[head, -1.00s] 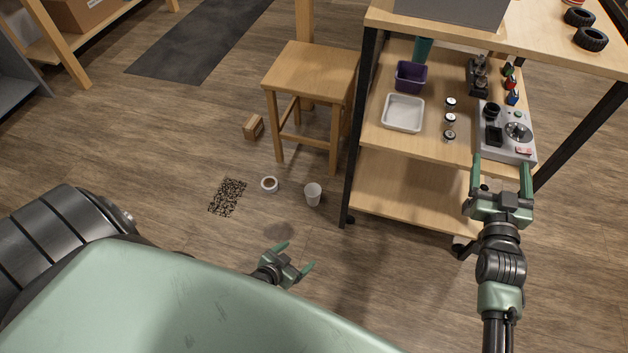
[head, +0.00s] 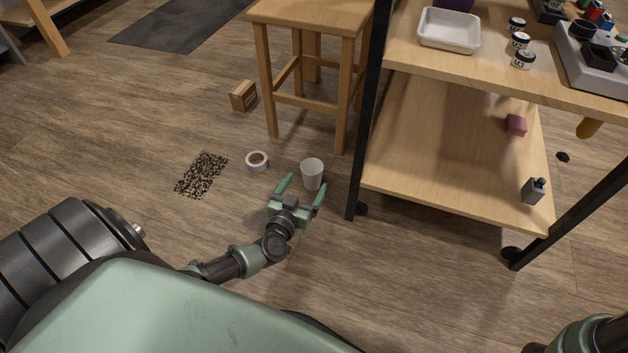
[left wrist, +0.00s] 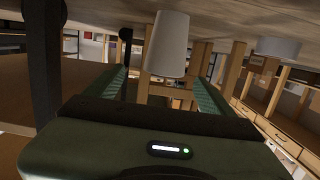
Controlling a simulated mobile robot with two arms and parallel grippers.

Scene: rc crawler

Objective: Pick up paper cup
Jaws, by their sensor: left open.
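The white paper cup (head: 312,172) stands upright on the wooden floor, near the front leg of the shelf table. My left gripper (head: 302,188) is low over the floor just in front of it, with its fingers spread and pointing at the cup. In the left wrist view the cup (left wrist: 168,45) shows in line with the gap between the open fingers (left wrist: 162,90), at or just beyond the tips. I cannot tell exactly how deep it sits between them. Only a part of my right arm shows at the lower right; its gripper is out of view.
A small white bowl (head: 257,160) with brown contents stands left of the cup, beside a dark speckled patch (head: 202,175). A wooden stool (head: 310,15) is behind. The shelf table's black leg (head: 364,130) is close on the right. A small box (head: 243,96) lies farther back.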

